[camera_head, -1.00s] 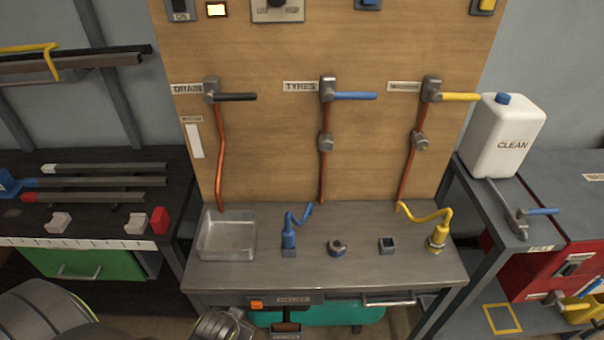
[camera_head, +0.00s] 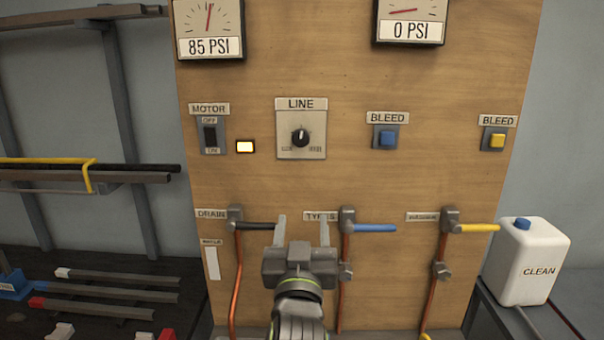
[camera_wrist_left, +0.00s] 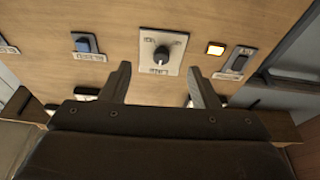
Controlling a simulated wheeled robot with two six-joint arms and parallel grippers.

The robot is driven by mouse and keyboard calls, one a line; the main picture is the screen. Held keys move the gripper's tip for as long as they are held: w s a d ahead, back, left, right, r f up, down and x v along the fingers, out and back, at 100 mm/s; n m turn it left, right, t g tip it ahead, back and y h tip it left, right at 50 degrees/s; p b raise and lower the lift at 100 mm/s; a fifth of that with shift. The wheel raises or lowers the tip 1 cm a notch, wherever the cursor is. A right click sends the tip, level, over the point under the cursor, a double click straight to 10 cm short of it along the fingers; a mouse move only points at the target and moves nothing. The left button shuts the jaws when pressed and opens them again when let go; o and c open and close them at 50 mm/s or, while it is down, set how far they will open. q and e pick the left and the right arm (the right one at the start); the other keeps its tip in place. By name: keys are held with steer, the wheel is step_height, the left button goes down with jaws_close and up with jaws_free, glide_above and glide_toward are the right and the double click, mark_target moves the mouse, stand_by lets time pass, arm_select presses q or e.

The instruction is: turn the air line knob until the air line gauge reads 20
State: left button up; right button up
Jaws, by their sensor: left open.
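The air line knob (camera_head: 300,138) is a round black knob with a pale pointer on a light plate labelled LINE, at the middle of the wooden panel. It also shows in the left wrist view (camera_wrist_left: 161,55), centred beyond the fingers. Two gauges show at the top: the left one (camera_head: 209,28) reads 85 PSI, the right one (camera_head: 411,20) reads 0 PSI. Their name labels are out of view. My left gripper (camera_head: 303,230) is open and empty, fingers pointing up, below the knob and apart from it. My right gripper is not in view.
A motor switch (camera_head: 210,136) and lit lamp (camera_head: 245,146) sit left of the knob. Blue (camera_head: 388,138) and yellow (camera_head: 496,139) bleed buttons sit right. Below are black (camera_head: 262,226), blue (camera_head: 375,228) and yellow (camera_head: 478,228) valve levers. A white jug (camera_head: 528,262) stands right.

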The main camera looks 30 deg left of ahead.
arm_select(q)
step_height(320, 180, up, 4)
steer(key=n+y, duration=0.1)
steer(key=p, duration=0.7)
glide_toward(301, 142)
steer(key=x, duration=0.7)
steer(key=shift+r, duration=0.1)
steer(key=shift+p+x, duration=0.45)
steer(key=shift+x, duration=0.3)
